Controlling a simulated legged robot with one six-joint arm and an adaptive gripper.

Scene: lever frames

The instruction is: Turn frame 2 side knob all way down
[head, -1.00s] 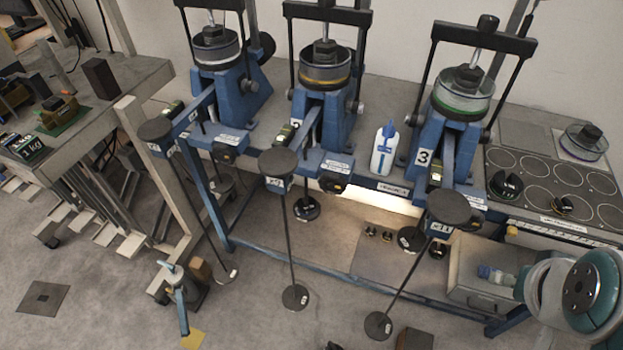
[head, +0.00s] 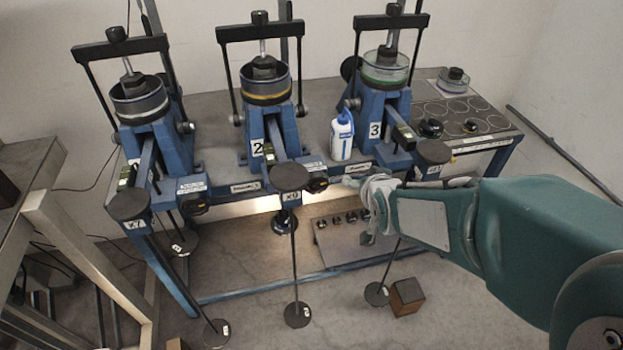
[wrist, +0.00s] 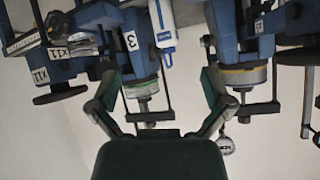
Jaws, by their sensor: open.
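Frame 2 (head: 270,130) is the blue middle lever frame, with a yellow-ringed cylinder on top and a "2" label. Small round knobs sit on its sides, one on the right (head: 301,110). A black knob (head: 317,184) sits low at its front right; I cannot tell which one is the side knob. My gripper (head: 372,200) is right of and in front of frame 2, below the white bottle, with nothing in it. In the wrist view, which is upside down, my gripper (wrist: 160,78) has its fingers spread wide, and frame 2 (wrist: 240,45) shows at the right.
Frame 3 (head: 385,105) stands to the right and another blue frame (head: 155,140) to the left. A white bottle (head: 342,136) stands between frames 2 and 3. Disc-topped hangers, one at frame 2 (head: 290,178), stick out in front. A brown box (head: 406,297) lies on the floor.

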